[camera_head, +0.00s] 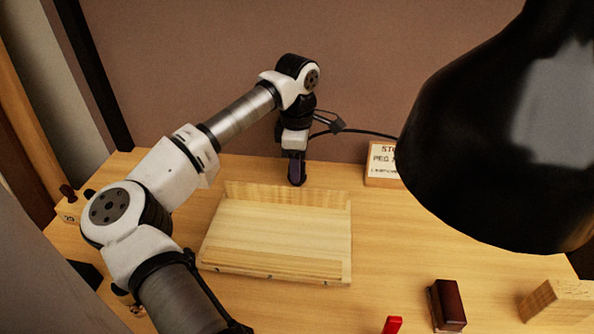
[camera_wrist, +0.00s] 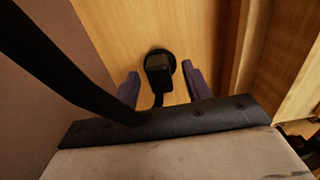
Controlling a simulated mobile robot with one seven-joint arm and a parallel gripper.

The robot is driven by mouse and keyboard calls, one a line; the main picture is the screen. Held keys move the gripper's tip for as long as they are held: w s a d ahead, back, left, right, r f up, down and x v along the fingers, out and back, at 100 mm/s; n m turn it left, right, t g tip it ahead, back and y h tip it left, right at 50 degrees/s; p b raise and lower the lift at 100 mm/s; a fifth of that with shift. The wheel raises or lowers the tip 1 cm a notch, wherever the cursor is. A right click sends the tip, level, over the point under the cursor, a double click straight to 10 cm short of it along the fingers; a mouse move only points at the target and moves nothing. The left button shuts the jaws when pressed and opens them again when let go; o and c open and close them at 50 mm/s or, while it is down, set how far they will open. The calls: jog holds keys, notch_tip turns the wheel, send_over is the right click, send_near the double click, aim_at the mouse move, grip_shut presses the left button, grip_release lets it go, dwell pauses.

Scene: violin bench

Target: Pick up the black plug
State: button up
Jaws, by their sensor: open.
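The black plug (camera_wrist: 158,68) shows in the wrist view on the light wooden bench top, with a dark round part at its far end and a short dark piece running from its near end. My gripper (camera_wrist: 161,72) is open, with one purple-grey finger on each side of the plug and visible gaps between. I cannot tell how high the fingertips are above the bench. In the head view my gripper (camera_head: 297,180) points down just behind the wooden tray. I cannot make out the plug there.
The wooden tray (camera_head: 285,232) lies in front of my gripper. A small sign (camera_head: 383,165) stands to the right. A black lamp shade (camera_head: 480,150) fills the upper right. A dark red block (camera_head: 447,305), a red item (camera_head: 392,325) and a wooden block (camera_head: 558,302) lie nearer.

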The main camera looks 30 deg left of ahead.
jog(key=shift+f, duration=0.55)
jog(key=c, duration=1)
jog(key=shift+r, duration=0.15)
